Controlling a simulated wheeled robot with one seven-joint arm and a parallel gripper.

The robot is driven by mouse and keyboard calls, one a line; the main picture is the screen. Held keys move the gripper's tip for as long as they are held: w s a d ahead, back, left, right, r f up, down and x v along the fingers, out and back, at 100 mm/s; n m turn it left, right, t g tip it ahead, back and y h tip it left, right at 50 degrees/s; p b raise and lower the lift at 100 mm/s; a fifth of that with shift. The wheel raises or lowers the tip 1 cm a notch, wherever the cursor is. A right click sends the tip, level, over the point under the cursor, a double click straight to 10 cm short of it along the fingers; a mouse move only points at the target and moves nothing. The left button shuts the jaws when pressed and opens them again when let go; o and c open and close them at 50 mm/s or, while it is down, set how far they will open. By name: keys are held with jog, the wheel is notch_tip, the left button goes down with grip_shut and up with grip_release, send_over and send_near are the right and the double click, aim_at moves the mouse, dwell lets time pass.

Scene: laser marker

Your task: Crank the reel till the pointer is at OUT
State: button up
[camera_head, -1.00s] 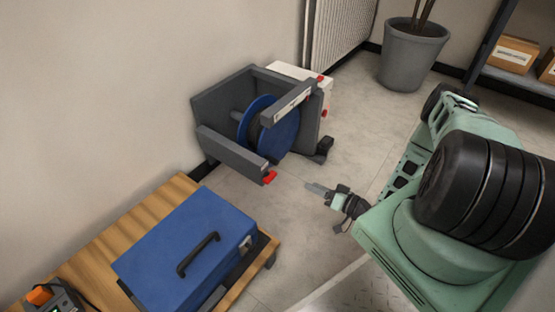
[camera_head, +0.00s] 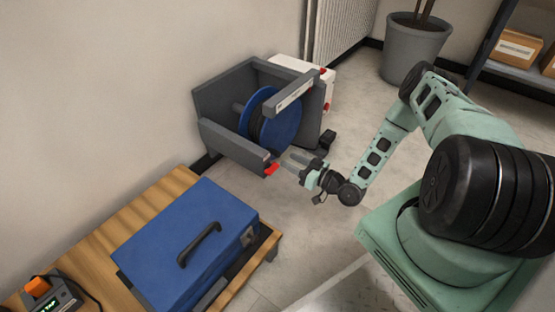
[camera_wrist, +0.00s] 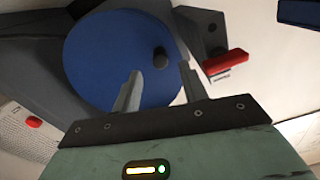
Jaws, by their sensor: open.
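The blue reel (camera_head: 283,122) sits between the sides of a grey frame (camera_head: 222,97) on the floor by the wall. In the wrist view the reel's blue disc (camera_wrist: 105,60) faces me, with a dark round knob (camera_wrist: 160,58) near its right side. A red piece (camera_head: 272,169) is at the end of the frame's lower bar; a red piece (camera_wrist: 225,62) also shows in the wrist view. A marked strip (camera_head: 294,92) runs along the upper bar; its lettering and any pointer are too small to read. My gripper (camera_head: 288,158) is open and empty, just in front of the reel, its fingers either side of the knob's line.
A blue case (camera_head: 190,240) with a black handle lies on a wooden bench (camera_head: 90,245) at lower left, close to the frame. A white box with red parts (camera_head: 320,82) stands behind the reel. A plant pot (camera_head: 413,48) and shelf are farther back.

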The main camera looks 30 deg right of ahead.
aim_at(277, 154)
jog(key=b+x, duration=0.2)
jog(key=x, duration=0.4)
jog(key=shift+w, duration=0.15)
